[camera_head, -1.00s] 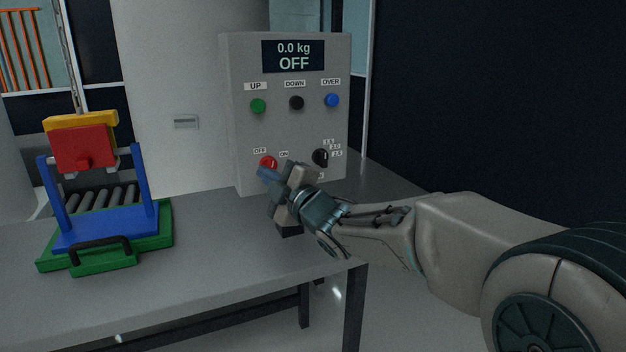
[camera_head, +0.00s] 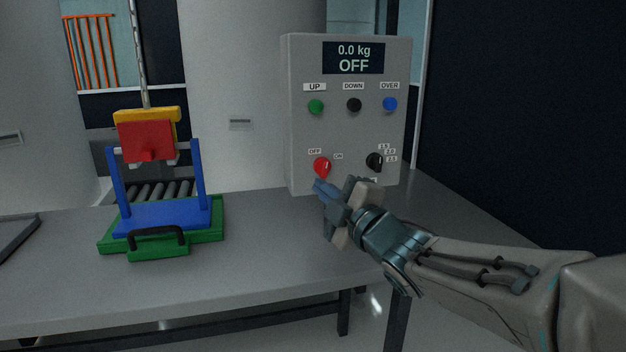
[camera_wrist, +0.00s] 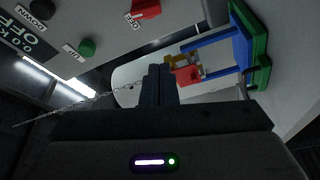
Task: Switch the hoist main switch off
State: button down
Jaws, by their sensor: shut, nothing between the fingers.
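The hoist main switch is a red rotary knob (camera_head: 322,167) low on the left of the grey control box (camera_head: 302,130), between the labels OFF and ON. Its handle tilts toward the OFF label side or near upright; I cannot tell exactly. The display (camera_head: 353,58) reads 0.0 kg and OFF. My gripper (camera_head: 322,188) is shut and empty, just below and in front of the red knob. In the wrist view the red knob (camera_wrist: 145,9) shows at the top, apart from my shut fingers (camera_wrist: 158,85).
Green, black and blue buttons and a black selector (camera_head: 374,161) are on the box. A blue frame (camera_head: 160,213) on a green tray (camera_head: 217,232) stands left on the grey table (camera_head: 262,262). A red and yellow hoist block (camera_head: 146,140) hangs on a chain above it.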

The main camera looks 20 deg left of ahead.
jog(key=shift+v, duration=1.25)
jog(key=shift+r, duration=0.1)
